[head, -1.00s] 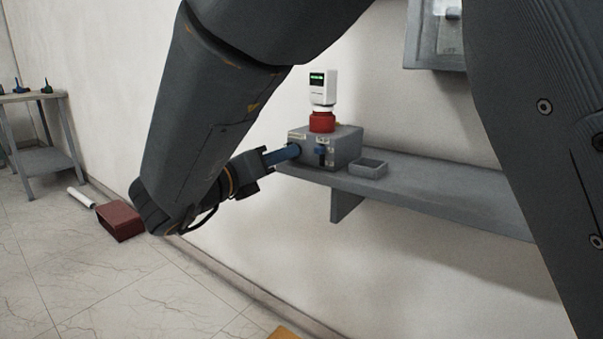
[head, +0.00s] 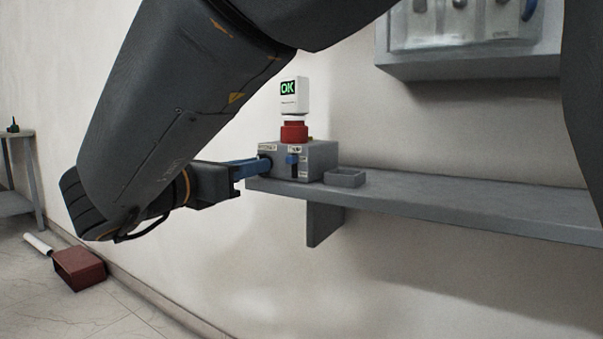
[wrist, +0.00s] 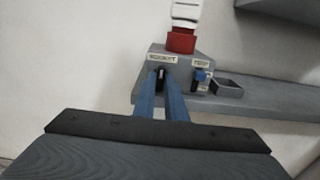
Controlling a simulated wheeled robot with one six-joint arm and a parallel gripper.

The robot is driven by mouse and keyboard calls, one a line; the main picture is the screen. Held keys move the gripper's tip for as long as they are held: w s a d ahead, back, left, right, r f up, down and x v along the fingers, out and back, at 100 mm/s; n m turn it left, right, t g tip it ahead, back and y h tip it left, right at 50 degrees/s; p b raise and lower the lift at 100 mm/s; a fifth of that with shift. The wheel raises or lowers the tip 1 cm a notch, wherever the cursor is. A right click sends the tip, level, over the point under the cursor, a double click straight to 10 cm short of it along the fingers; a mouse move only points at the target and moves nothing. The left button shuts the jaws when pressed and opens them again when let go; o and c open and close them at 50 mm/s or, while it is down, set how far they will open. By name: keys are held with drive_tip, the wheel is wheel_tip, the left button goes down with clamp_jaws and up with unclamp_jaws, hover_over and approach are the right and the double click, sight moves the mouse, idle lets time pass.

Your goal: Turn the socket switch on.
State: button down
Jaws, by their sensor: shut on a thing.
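The grey socket box (head: 312,160) stands on the left end of a wall shelf, with a red socket (head: 294,131) on top. A white device (head: 289,95) stands upright in the red socket, and its screen reads OK in green. My gripper (wrist: 160,92) is at the box's face under the "SOCKET" label (wrist: 163,58). Its two blue fingers are shut on the small dark socket switch (wrist: 160,75), which shows between their tips. In the head view my gripper (head: 264,164) comes from the left, and the fingers mostly hide the switch.
A second, blue switch (head: 291,160) sits on the box to the right of my fingers. A small open grey tray (head: 345,178) is beside the box on the shelf (head: 450,195). A grey wall cabinet (head: 460,65) hangs above.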

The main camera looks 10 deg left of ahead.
idle(0.3)
drive_tip(key=c, duration=2.1)
unclamp_jaws()
drive_tip(key=shift+a, duration=0.1)
drive_tip(key=shift+s, duration=0.1)
drive_tip(key=p+v, duration=0.1)
drive_tip(key=v, duration=0.6)
drive_tip(key=shift+s+a+p, duration=0.15)
drive_tip(key=shift+s+p, duration=0.15)
drive_tip(key=shift+p, duration=0.1)
